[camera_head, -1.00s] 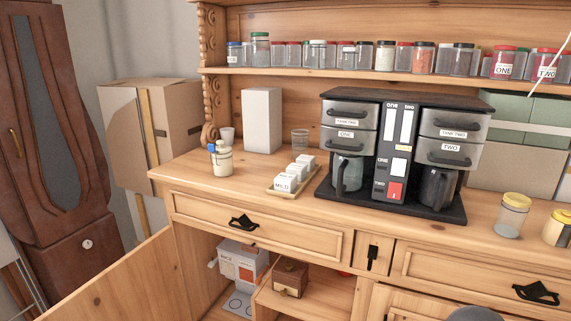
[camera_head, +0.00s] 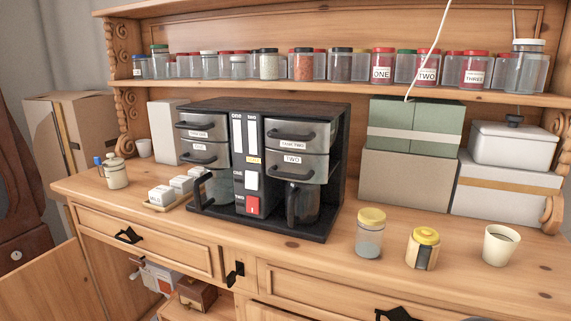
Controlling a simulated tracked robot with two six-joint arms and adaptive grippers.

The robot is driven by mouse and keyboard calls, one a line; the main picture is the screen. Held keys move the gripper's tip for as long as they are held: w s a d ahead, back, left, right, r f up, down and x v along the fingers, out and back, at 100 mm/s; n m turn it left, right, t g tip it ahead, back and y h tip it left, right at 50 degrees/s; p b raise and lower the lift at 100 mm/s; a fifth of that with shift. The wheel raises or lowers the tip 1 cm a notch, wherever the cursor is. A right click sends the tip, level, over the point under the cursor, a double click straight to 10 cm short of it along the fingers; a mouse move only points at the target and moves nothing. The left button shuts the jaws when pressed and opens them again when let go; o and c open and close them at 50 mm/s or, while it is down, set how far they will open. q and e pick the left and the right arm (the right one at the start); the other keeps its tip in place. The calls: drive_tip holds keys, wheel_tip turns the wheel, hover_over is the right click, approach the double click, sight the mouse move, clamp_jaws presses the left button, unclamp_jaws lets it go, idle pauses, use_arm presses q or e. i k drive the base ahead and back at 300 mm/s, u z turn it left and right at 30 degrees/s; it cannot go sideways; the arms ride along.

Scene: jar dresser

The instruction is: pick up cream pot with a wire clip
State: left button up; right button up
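A small cream pot (camera_head: 116,174) with a lid stands upright at the left end of the dresser top. Thin detail shows near its rim, but it is too small to tell whether it is a wire clip. A blue-topped thing (camera_head: 98,162) shows at its left side. Neither of my grippers shows in this view, and nothing touches the pot.
Two yellow-lidded jars (camera_head: 369,240) (camera_head: 425,250) and a cream cup (camera_head: 499,246) stand farther right. A cupboard door (camera_head: 45,290) hangs open below left.

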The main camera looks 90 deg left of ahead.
sight(117, 174)
drive_tip(key=z, duration=0.55)
drive_tip(key=i, duration=0.2)
drive_tip(key=u, duration=3.05)
drive_tip(key=i, duration=0.25)
drive_tip(key=u, duration=1.9)
drive_tip(key=k, duration=0.6)
drive_tip(key=u, duration=0.35)
drive_tip(key=i, duration=1.6)
drive_tip(key=z, duration=0.35)
